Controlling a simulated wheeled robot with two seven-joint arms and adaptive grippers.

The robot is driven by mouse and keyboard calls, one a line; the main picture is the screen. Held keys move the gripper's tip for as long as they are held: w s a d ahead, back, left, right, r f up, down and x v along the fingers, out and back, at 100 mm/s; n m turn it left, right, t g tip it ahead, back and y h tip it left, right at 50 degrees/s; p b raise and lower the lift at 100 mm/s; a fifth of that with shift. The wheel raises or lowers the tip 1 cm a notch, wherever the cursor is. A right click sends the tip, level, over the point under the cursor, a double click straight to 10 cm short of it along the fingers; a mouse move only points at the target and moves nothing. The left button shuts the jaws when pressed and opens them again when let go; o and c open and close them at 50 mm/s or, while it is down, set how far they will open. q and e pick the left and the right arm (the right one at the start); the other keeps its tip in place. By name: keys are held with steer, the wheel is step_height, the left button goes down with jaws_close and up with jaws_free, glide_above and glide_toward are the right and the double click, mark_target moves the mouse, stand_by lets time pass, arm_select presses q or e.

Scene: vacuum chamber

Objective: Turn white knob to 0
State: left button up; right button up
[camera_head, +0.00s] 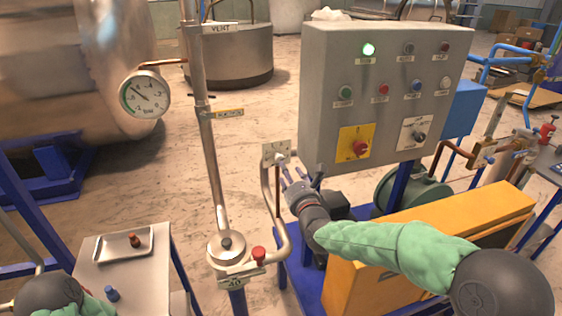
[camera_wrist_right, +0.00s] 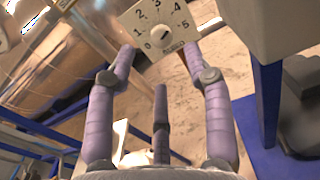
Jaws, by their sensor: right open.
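The white knob (camera_head: 280,157) sits on a small square plate on a pipe stand, left of the grey control box. In the right wrist view, the knob (camera_wrist_right: 161,36) is on a pale dial plate numbered 0 to 5. A dark mark shows on its lower side; I cannot tell exactly which number it points to. My right gripper (camera_head: 291,177) is open just below and right of the plate, with its fingers towards it. In the wrist view, the open fingers (camera_wrist_right: 160,65) are spread below the dial, with nothing between them. My left gripper is out of view.
The grey control box (camera_head: 320,110) with buttons and switches stands close right of the plate. A vertical pipe (camera_head: 208,150) with a gauge (camera_head: 145,94) stands to the left. A red knob (camera_head: 258,254) is below. A metal table (camera_head: 150,275) with a tray is lower left.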

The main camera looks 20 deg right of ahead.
mark_target(281, 159)
steer(key=shift+w+a, duration=0.1)
steer(key=shift+w, duration=3.8)
